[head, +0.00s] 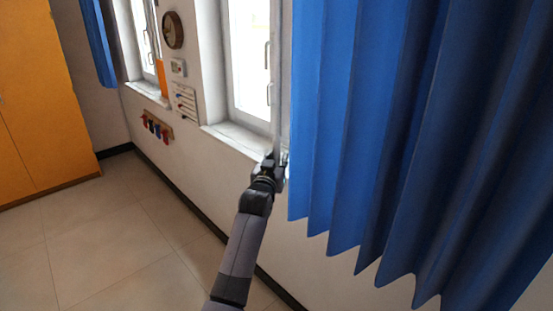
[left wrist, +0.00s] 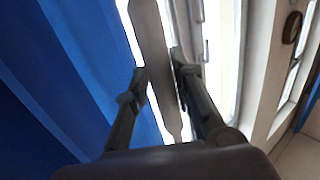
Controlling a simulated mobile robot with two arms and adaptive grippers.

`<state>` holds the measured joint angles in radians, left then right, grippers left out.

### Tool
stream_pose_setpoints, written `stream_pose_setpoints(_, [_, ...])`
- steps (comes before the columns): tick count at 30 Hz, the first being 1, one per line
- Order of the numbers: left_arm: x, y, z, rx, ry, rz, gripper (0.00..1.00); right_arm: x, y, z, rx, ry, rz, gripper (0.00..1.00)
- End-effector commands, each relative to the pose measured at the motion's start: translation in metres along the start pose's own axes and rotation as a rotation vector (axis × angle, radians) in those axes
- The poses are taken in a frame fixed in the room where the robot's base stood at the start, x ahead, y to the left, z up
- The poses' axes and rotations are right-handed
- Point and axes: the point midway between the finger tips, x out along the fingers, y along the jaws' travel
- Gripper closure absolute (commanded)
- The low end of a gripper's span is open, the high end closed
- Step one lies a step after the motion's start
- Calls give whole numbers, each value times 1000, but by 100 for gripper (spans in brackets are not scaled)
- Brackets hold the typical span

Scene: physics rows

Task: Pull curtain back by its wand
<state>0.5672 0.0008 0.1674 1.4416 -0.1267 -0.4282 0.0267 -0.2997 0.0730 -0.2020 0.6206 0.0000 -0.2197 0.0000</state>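The blue curtain (head: 385,130) hangs in folds on the right of the head view and fills the left of the left wrist view (left wrist: 60,70). Its wand (head: 281,75) is a thin grey upright bar at the curtain's left edge, in front of the window frame. My left gripper (head: 274,162) is at the wand's lower part. In the left wrist view the wand (left wrist: 153,45) runs between the fingertips (left wrist: 159,72), which appear to close on it from both sides. The lower end shows between the fingers. My right gripper is not in view.
A window (head: 250,60) with a sill (head: 236,138) is behind and left of the wand. Further left are a clock (head: 172,30), a hook rail (head: 157,126), another blue curtain (head: 98,40) and an orange cabinet (head: 40,100). The tiled floor (head: 130,240) is clear.

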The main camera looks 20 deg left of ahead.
Motion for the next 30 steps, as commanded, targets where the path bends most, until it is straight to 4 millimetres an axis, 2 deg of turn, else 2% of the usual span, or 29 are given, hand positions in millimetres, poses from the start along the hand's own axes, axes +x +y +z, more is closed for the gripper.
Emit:
stream_pose_setpoints(7, [0, 0, 1, 0, -2, 0, 61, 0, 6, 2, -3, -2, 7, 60])
stream_pose_setpoints(19, [-6, -1, 2, 1, -3, -1, 61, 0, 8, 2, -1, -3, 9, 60])
stream_pose_setpoints(23, [-22, 0, 2, 0, -2, -1, 61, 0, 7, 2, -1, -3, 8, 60])
stream_pose_setpoints(30, [-68, 0, 2, 0, -3, -1, 61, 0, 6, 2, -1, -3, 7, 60])
